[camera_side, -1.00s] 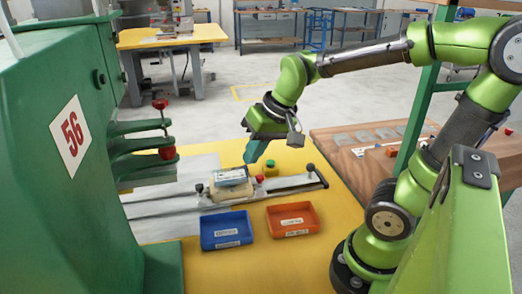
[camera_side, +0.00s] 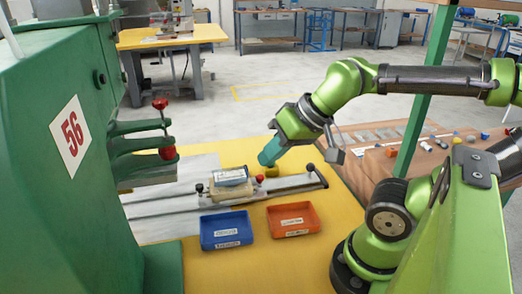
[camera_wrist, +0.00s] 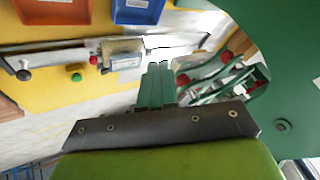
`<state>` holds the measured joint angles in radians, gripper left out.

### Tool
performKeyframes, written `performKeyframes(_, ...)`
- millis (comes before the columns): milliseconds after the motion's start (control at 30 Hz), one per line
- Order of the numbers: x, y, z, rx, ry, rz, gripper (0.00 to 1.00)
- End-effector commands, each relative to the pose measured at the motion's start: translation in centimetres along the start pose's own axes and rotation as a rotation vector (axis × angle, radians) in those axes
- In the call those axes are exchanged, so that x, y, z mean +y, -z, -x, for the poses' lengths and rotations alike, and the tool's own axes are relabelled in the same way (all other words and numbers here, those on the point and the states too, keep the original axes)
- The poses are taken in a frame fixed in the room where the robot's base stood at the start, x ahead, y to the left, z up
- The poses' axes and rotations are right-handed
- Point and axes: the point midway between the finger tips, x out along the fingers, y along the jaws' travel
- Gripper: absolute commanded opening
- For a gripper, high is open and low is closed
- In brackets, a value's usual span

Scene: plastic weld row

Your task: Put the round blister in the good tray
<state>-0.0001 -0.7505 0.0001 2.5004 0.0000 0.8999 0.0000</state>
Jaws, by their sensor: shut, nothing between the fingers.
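A clear blister pack with a pale bluish card (camera_side: 231,172) sits on a beige block in the sliding fixture; its shape is too small to tell. It also shows in the wrist view (camera_wrist: 122,60). The blue tray (camera_side: 205,241) and the orange tray (camera_side: 275,232) stand in front of the fixture, both looking empty; their labels are too blurred to read. My gripper (camera_side: 265,161) is shut and empty, to the right of the blister and apart from it. Its teal fingers show in the wrist view (camera_wrist: 158,72).
The fixture rail (camera_side: 290,184) has red and black knobs. A yellow button box (camera_side: 272,171) is partly hidden by my fingers; its green button (camera_wrist: 76,77) shows in the wrist view. The green welding machine (camera_side: 60,170) fills the left. Bare yellow table lies around the trays.

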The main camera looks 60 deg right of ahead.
Motion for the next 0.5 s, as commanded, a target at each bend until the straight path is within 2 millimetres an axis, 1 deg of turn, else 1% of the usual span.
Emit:
performKeyframes(333, 0.0, 0.01, 0.0, 0.0, 0.0, 0.0, 0.0)
performKeyframes(367, 0.0, 0.01, 0.0, 0.0, 0.0, 0.0, 0.03)
performKeyframes(433, 0.13, 0.01, -0.16, -0.006, -0.005, -0.005, 0.14)
performKeyframes(500, 0.48, -0.11, -0.83, -0.032, -0.02, -0.015, 0.24)
